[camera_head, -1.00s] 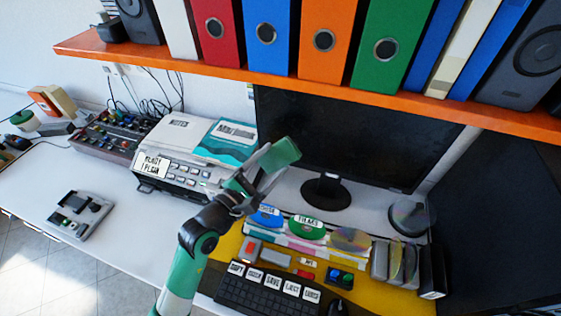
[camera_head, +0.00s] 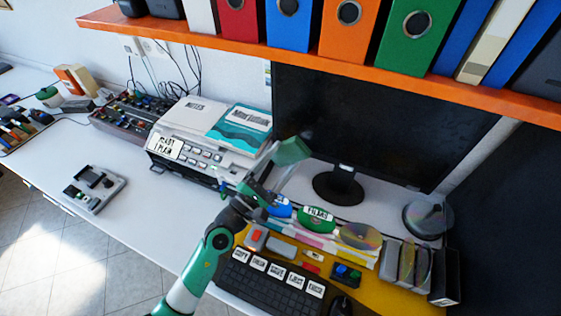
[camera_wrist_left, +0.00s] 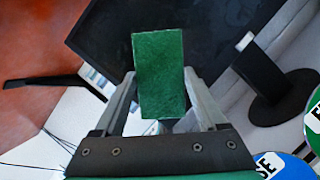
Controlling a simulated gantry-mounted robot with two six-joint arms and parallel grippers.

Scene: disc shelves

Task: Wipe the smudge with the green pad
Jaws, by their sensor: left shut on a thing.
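My left gripper (camera_head: 268,172) is shut on the green pad (camera_head: 292,151) and holds it up in front of the dark monitor (camera_head: 385,125). In the left wrist view the green pad (camera_wrist_left: 160,75) stands between the two fingers, in front of the monitor's dark screen. In the head view the pad overlaps the lower left part of the monitor. I cannot tell whether it touches the screen. I cannot make out a smudge in these frames. My right gripper is not in view.
An orange shelf (camera_head: 300,54) with binders runs above the monitor. A printer (camera_head: 190,140) stands to the left of the gripper. Disc holders (camera_head: 400,262), a keyboard (camera_head: 265,285) and labelled discs (camera_head: 316,218) crowd the desk below. The desk's left part is clearer.

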